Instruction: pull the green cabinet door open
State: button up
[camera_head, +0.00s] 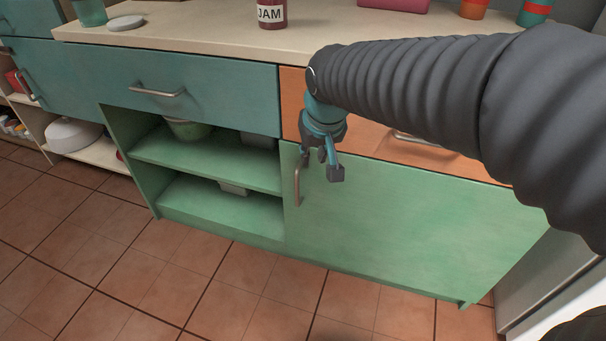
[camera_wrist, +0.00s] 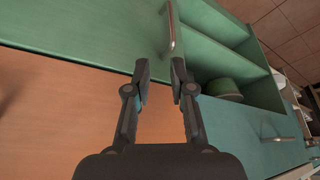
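The green cabinet door (camera_head: 410,225) is shut, at the lower right of the counter in the head view. Its upright metal bar handle (camera_head: 298,182) is near the door's left edge. My gripper (camera_head: 321,166) is in front of the door's upper left part, close to the handle's top and slightly right of it. In the wrist view, the gripper (camera_wrist: 160,72) has its two fingers apart with nothing between them. The handle (camera_wrist: 173,32) lies just beyond the fingertips, nearer the right finger. The green door (camera_wrist: 90,25) fills the upper left there.
An orange drawer (camera_head: 370,135) with a handle is above the door. Green open shelves (camera_head: 215,205) with a pot (camera_head: 187,129) are to the left, under a blue drawer (camera_head: 200,90). A jam jar (camera_head: 272,14) stands on the counter. The tiled floor (camera_head: 250,300) in front is clear.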

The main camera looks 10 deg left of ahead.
aim_at(298, 179)
jog(key=x, duration=0.5)
jog(key=a+b+x, duration=0.1)
jog(key=x, duration=0.4)
jog(key=a+x, duration=0.1)
jog(key=x, duration=0.4)
jog(key=shift+s+a+b, duration=0.1)
jog(key=shift+b, duration=0.25)
grip_shut()
